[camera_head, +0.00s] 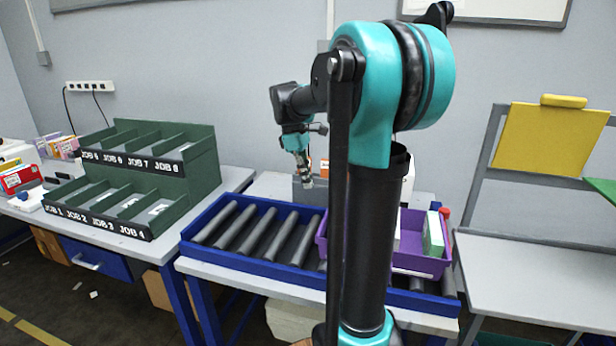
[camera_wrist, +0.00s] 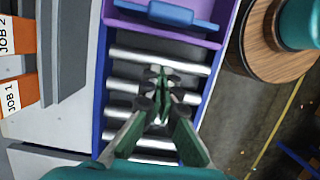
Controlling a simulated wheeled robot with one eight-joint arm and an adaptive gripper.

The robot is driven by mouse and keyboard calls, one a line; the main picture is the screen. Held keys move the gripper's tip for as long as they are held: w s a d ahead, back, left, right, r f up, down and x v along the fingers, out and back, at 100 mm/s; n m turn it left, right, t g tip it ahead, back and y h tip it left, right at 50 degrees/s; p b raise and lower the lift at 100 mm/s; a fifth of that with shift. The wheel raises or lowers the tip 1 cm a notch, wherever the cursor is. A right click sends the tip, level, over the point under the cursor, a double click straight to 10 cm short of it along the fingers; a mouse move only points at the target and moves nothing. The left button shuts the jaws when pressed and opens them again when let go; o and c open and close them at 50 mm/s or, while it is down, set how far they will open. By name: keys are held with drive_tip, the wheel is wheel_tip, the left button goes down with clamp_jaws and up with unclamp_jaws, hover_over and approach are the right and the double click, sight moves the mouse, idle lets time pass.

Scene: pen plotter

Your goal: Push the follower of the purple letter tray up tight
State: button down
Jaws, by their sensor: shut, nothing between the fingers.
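The purple letter tray (camera_head: 418,262) sits on the roller conveyor in the head view, right of centre. My own arm hides its middle. A white and green block (camera_head: 434,236) stands upright at the tray's right end. In the wrist view the tray's near wall (camera_wrist: 165,37) shows at the top, with a blue bar-shaped piece (camera_wrist: 183,14) just beyond it. I cannot tell whether this piece is the follower. My gripper (camera_head: 306,182) is shut and empty, apart from the tray. In the wrist view its fingertips (camera_wrist: 163,92) point down over bare rollers, short of the tray.
The blue-framed conveyor (camera_head: 215,250) has bare rollers left of the tray. A green sorter (camera_head: 150,185) with JOB labels stands on the left table. A red knob (camera_head: 444,212) shows by the tray's right end. A yellow panel (camera_head: 550,137) stands on a rack at right.

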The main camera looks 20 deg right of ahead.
drive_tip(key=d+f, duration=0.1)
drive_tip(key=f, duration=0.1)
drive_tip(key=s+d+f, duration=0.1)
drive_tip(key=f, duration=0.1)
drive_tip(key=s+d+f, duration=0.1)
drive_tip(key=f, duration=0.1)
drive_tip(key=shift+s+d+f, duration=0.15)
drive_tip(key=shift+s+d, duration=0.05)
drive_tip(key=shift+d, duration=0.1)
drive_tip(key=shift+s+d, duration=0.35)
drive_tip(key=shift+d, duration=0.15)
drive_tip(key=s+d, duration=1)
drive_tip(key=d, duration=0.5)
